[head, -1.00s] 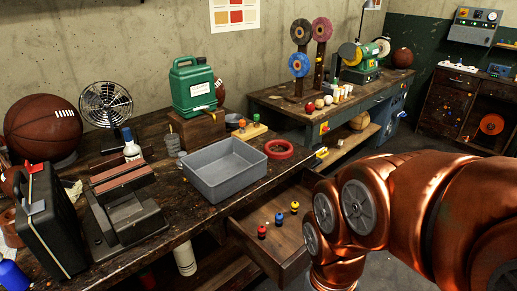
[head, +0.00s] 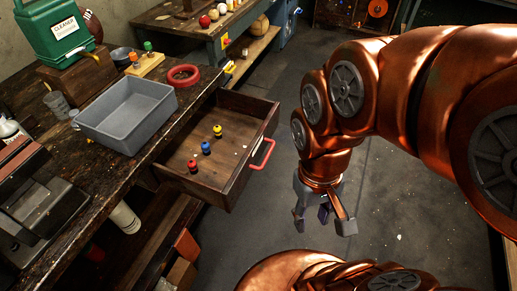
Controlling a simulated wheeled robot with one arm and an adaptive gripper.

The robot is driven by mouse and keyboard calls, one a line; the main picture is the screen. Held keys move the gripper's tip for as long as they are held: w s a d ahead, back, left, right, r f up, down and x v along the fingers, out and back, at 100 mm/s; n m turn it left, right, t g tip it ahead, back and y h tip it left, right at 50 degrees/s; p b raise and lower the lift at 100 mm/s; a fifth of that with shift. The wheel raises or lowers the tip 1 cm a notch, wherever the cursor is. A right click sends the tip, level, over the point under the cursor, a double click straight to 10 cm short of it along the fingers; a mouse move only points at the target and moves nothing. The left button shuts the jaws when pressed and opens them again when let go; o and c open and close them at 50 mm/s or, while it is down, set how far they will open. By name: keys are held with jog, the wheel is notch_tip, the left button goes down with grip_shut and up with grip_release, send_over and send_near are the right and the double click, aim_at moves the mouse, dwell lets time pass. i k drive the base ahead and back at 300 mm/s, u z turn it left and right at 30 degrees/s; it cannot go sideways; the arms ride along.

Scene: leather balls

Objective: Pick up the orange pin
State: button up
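A small orange pin (head: 134,59) stands in a light wooden block (head: 147,66) on the workbench, behind the grey bin. A green pin (head: 148,47) stands beside it in the same block. My gripper (head: 323,217) hangs over the floor to the right of the open drawer, well apart from the pins. Its fingers point down and are spread, with nothing visible between them.
The open drawer (head: 250,107) with a red handle holds a red (head: 193,166), a blue (head: 206,148) and a yellow pin (head: 217,131). A grey bin (head: 130,130) and a red ring (head: 183,75) are on the bench. Floor around my gripper is clear.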

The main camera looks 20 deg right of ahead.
aim_at(134, 56)
jog(key=k, duration=1)
jog(key=z, duration=0.7)
jog(key=i, duration=5.3)
jog(key=u, duration=1.9)
